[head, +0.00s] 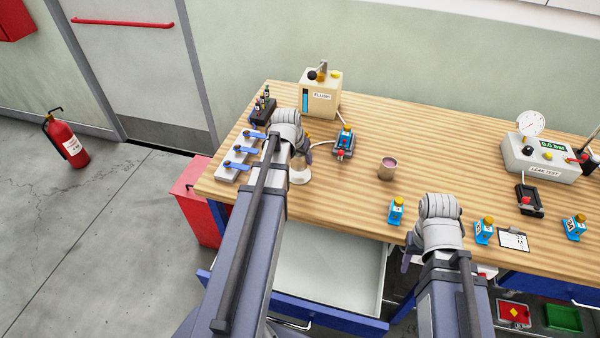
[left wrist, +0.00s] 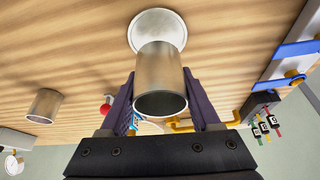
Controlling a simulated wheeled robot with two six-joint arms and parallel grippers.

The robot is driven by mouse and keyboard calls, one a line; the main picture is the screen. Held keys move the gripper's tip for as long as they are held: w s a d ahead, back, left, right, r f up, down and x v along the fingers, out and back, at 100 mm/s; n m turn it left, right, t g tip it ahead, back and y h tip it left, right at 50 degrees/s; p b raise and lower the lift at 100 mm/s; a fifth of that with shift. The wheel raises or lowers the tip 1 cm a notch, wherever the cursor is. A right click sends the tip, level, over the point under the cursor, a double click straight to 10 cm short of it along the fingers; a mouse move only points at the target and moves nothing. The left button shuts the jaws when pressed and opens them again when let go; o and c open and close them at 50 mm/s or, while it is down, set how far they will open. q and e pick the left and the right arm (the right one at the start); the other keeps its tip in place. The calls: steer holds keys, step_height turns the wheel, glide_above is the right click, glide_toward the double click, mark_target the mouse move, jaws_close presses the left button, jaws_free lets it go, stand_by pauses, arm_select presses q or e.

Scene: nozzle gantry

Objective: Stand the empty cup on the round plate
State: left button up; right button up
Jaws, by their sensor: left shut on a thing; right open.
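A metal cup (left wrist: 160,65) is between the fingers of my left gripper (left wrist: 160,98), which is shut on it. The cup is upright, its mouth towards the camera. The pale round plate (left wrist: 157,22) shows at the cup's lower end; I cannot tell whether they touch. A second cup (head: 387,168), pinkish inside, stands apart to the right, also in the left wrist view (left wrist: 44,105). My right gripper (head: 408,254) is open at the bench's front edge, largely hidden by its arm.
A flush box (head: 320,93) stands behind, blue-handled valves (head: 236,165) to the left and a blue fitting (head: 344,143) right of my left gripper. Small blue blocks (head: 396,211) line the front. An open drawer (head: 335,275) juts below. The leak tester (head: 540,158) is far right.

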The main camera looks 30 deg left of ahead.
mark_target(300, 165)
arm_select(q)
steer(key=shift+f+b, duration=1.9)
steer(key=shift+f, duration=0.15)
steer(key=shift+r, duration=0.1)
steer(key=o, duration=0.9)
steer(key=shift+f, duration=0.2)
steer(key=o, duration=0.4)
steer(key=shift+o, duration=0.2)
steer(key=shift+r, duration=0.15)
steer(key=shift+p+v, duration=0.85)
steer(key=p+v, duration=0.9)
steer(key=v, duration=0.1)
steer(key=shift+s+r+p, duration=0.15)
steer(key=shift+r+p, duration=0.1)
steer(key=shift+p, duration=0.15)
